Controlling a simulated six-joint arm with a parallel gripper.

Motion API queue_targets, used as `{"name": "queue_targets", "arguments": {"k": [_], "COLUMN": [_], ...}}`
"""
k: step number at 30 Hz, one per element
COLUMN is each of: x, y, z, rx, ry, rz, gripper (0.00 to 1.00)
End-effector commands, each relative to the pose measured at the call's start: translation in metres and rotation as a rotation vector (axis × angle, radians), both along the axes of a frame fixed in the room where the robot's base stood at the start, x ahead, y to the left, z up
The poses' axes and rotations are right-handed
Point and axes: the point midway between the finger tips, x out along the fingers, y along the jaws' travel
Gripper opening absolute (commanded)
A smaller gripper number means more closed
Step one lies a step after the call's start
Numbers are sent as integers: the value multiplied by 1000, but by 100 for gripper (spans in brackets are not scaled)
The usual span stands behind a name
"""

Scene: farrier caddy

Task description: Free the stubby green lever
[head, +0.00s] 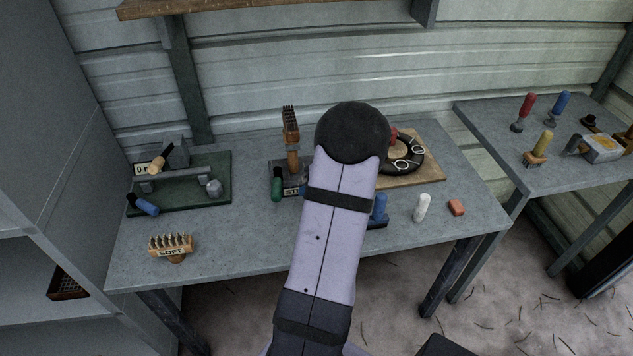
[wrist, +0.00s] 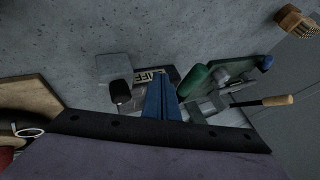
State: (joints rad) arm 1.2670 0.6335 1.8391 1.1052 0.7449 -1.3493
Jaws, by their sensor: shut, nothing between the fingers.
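A stubby green lever (head: 277,189) stands at the left side of a dark block (head: 291,191) with a partly hidden label. An upright wood-handled brush (head: 291,135) rises from that block. In the wrist view the green lever (wrist: 194,80) lies just right of my gripper (wrist: 160,100), whose two blue fingers are together and empty. The fingers are in front of the label (wrist: 145,77), with a small gap to the lever. I cannot tell how the lever is held at its base.
A green board (head: 208,200) with a clamp-like fixture and a blue handle (head: 146,206) is at left. Right of my arm are a blue handle (head: 378,206), a white peg (head: 422,207) and a horseshoe-like ring (head: 404,157) on a wooden board.

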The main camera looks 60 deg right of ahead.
Motion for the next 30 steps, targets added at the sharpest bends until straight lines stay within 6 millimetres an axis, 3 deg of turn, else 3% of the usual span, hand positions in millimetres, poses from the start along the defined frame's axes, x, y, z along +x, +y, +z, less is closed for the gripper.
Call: {"name": "queue_targets", "arguments": {"k": [1,10,30], "x": [6,32,36], "y": [1,20,24], "z": [-6,3,1], "rx": [3,0,-2], "ry": [1,0,0], "rz": [1,2,-11], "gripper": [0,0,0]}}
